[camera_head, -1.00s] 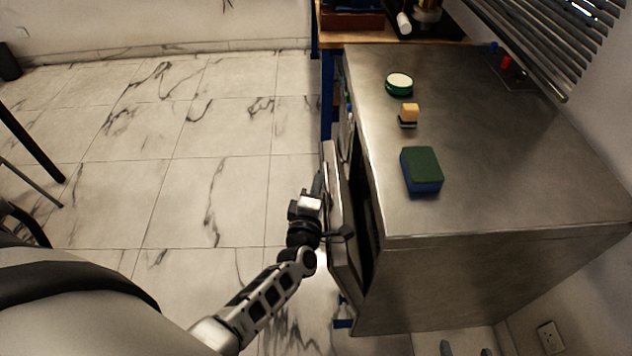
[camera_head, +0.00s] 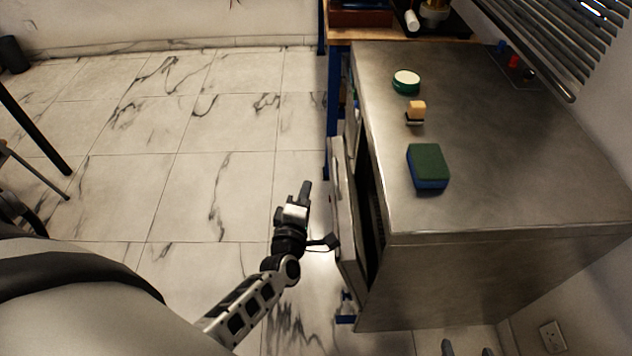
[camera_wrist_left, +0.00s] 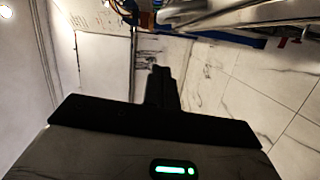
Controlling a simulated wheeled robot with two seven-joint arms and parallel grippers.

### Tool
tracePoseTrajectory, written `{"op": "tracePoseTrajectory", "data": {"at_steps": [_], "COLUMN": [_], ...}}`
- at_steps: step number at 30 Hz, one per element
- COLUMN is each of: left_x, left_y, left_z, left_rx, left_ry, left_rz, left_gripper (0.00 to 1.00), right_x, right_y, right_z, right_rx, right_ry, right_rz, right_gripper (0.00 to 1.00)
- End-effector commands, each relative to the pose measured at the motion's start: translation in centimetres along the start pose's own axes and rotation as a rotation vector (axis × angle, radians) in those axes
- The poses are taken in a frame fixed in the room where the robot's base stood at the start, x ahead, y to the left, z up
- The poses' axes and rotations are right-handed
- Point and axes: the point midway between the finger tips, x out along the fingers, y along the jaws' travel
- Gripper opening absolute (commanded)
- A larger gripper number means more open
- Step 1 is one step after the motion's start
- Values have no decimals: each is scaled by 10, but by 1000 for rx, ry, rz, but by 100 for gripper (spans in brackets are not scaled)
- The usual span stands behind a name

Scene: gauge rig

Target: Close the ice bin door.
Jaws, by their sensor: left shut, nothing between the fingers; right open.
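The ice bin door (camera_head: 345,225) is the panel on the left side of the steel bin (camera_head: 500,150) in the head view. It stands ajar, with a dark gap between it and the bin body. My left gripper (camera_head: 305,190) is just left of the door, over the floor, with a visible space between its fingers and the door. It is shut and empty. Its closed fingers also show dark in the left wrist view (camera_wrist_left: 160,85). My right gripper is not in view.
A green and blue sponge (camera_head: 428,167), a small brush (camera_head: 416,112) and a round green tin (camera_head: 406,81) lie on the bin top. A wooden-topped table (camera_head: 400,34) stands behind the bin.

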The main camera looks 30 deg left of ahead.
Motion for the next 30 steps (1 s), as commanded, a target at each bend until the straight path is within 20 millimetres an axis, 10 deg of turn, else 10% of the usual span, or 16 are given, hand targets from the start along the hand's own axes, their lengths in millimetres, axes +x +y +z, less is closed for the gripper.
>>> {"op": "tracePoseTrajectory", "data": {"at_steps": [15,22,30], "left_x": [-75,-125,-184], "left_y": [1,6,-5], "left_z": [8,62,65], "left_rx": [73,763,1447], "left_ry": [-53,-499,-848], "left_rz": [-4,-37,-34], "left_gripper": [0,0,0], "right_x": [1,1,1], "right_y": [0,-1,-1], "right_z": [-2,-2,-1], "right_rx": [2,2,0], "right_ry": [9,8,6], "right_rz": [-1,-2,-2], "right_gripper": [56,56,36]}}
